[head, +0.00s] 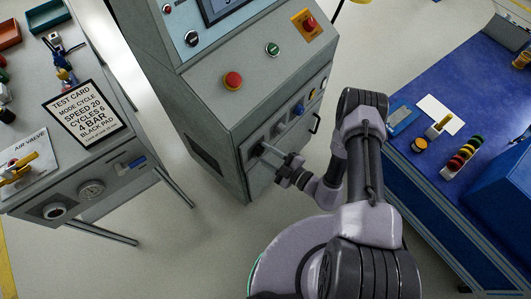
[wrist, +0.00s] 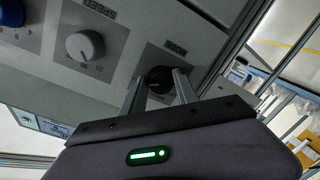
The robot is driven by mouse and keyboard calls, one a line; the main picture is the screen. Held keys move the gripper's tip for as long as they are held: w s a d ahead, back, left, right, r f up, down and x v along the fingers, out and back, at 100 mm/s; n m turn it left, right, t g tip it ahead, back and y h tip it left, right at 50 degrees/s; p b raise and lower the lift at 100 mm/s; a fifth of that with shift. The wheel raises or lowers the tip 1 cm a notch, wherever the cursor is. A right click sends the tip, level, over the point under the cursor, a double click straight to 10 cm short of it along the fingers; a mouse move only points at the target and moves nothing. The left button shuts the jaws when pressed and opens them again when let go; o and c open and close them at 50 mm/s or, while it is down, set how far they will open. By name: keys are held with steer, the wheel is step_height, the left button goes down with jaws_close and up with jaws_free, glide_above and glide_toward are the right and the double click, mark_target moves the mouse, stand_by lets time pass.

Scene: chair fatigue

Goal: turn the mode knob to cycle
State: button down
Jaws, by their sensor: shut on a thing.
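The mode knob (wrist: 158,77) is small, round and black, on the grey front panel of the machine in the wrist view. The MODE label appears upside down beside it. My gripper (wrist: 158,84) has one finger on each side of the knob and is shut on it. Where the knob's pointer stands cannot be read, as the fingers hide part of its dial. In the head view my gripper (head: 266,152) reaches the left end of the cabinet's lower front panel, and the knob is too small to tell there.
A pale SPEED knob (wrist: 85,45) sits beside the mode knob, with a blue knob (wrist: 11,12) beyond. A test card (head: 85,112) on the left bench reads MODE CYCLE. A red button (head: 233,80) is on the machine's sloping top. A blue bench (head: 440,190) stands to the right.

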steer(key=c, duration=0.9)
jaws_free()
steer(key=p+v, duration=0.4)
steer(key=v, duration=1.3)
steer(key=shift+s+d+r, duration=0.1)
steer(key=shift+s, duration=0.1)
